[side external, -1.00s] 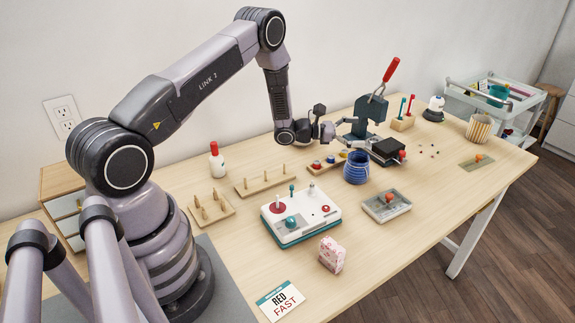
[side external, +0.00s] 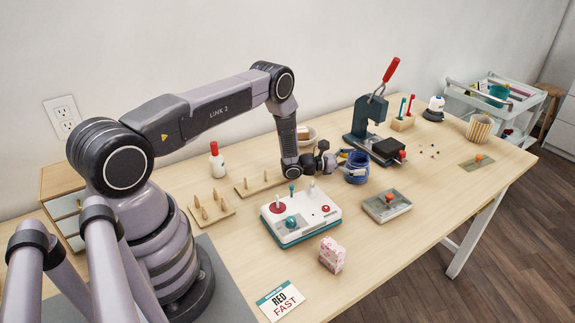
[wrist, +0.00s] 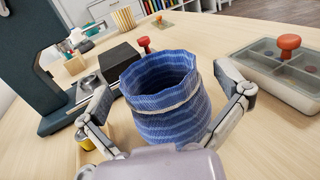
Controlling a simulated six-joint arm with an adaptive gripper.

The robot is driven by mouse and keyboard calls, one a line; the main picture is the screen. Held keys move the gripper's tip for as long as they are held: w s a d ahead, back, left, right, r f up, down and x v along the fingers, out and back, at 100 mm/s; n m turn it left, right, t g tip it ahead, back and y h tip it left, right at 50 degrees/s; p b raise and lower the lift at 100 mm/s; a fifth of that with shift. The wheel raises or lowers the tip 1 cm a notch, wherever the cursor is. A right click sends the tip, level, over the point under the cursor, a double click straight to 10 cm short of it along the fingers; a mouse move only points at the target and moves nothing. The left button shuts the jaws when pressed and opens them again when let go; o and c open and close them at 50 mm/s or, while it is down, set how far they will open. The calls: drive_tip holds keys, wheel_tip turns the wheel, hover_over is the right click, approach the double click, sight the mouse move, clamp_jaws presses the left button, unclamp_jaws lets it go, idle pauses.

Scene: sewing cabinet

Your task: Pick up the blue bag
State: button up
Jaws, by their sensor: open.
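The blue bag (side external: 357,170) is a striped, open-topped cloth bag with a pale cord around its neck, standing upright on the table. In the wrist view the bag (wrist: 165,100) fills the middle, its mouth facing up. My gripper (wrist: 168,108) is open, with one finger on each side of the bag. In the side view my gripper (side external: 345,162) is low at the left side of the bag, fingers reaching around it. I cannot tell whether the fingers touch the cloth.
A grey tray with a red knob (wrist: 275,68) stands right of the bag. A black block (wrist: 119,60) and a dark press (side external: 368,120) stand behind it. A white-and-teal control box (side external: 300,217) is nearer the camera. A pink bag (side external: 331,255) stands at the front.

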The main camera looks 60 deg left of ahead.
drive_tip(key=c, duration=1.2)
drive_tip(key=shift+c, duration=0.2)
